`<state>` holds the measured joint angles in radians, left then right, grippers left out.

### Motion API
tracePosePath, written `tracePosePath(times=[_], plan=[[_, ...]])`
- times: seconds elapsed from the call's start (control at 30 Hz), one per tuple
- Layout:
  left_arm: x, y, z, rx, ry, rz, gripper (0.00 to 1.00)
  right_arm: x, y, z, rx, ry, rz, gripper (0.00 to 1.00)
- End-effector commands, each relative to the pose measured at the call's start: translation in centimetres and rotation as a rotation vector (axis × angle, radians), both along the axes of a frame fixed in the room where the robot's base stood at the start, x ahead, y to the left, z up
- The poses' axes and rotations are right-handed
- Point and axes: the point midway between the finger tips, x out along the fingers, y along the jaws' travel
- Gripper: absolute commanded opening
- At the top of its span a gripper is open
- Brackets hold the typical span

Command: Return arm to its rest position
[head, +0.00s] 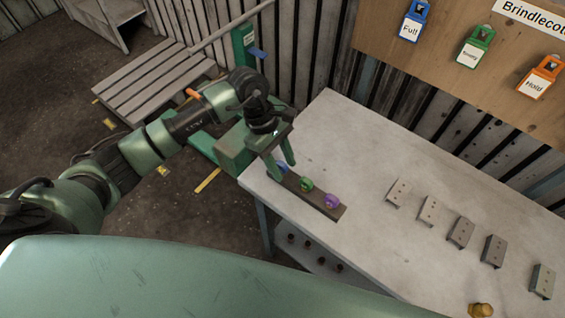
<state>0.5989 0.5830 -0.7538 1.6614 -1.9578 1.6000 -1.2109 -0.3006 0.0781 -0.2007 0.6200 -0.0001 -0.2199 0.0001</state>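My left gripper (283,171) is at the table's left corner, its two green fingers pointing down and spread apart. It is over the left end of a dark strip (325,205) lying on the pale table (340,150). A blue round piece (283,168) sits on the strip between or just behind the fingertips; I cannot tell whether they touch it. My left arm stretches in from the left edge. My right gripper is not in view.
Several grey metal brackets (461,232) stand in a row on the table's right. A brass-coloured part (480,310) is at the bottom edge. A lower shelf (315,258) holds several small dark parts. Labelled tags hang on a wooden board (400,60). A slatted pallet (155,80) stands behind my arm.

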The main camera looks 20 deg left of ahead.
Motion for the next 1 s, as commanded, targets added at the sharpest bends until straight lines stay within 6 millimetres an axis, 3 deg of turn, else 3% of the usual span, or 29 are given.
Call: tracePosePath(times=[0.13,0.5,0.77,0.87,0.97,1.0], plan=[[0.3,0.6,1.1,0.002,-0.004,0.000,0.39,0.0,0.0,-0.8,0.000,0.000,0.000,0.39],[1.1,2.6,6.4,0.001,-0.004,0.002,0.39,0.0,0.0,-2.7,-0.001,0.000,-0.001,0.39],[1.0,2.7,7.2,-0.002,0.000,0.000,0.39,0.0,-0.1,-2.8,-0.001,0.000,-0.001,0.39],[0.8,1.3,7.2,-0.052,0.001,0.010,0.39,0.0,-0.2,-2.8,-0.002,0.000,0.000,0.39],[0.0,-2.6,7.7,-0.208,0.012,0.051,0.39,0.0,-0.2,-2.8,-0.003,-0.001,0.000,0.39],[-0.4,-4.9,8.3,-0.304,0.025,0.082,0.39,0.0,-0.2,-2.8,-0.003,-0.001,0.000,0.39]])
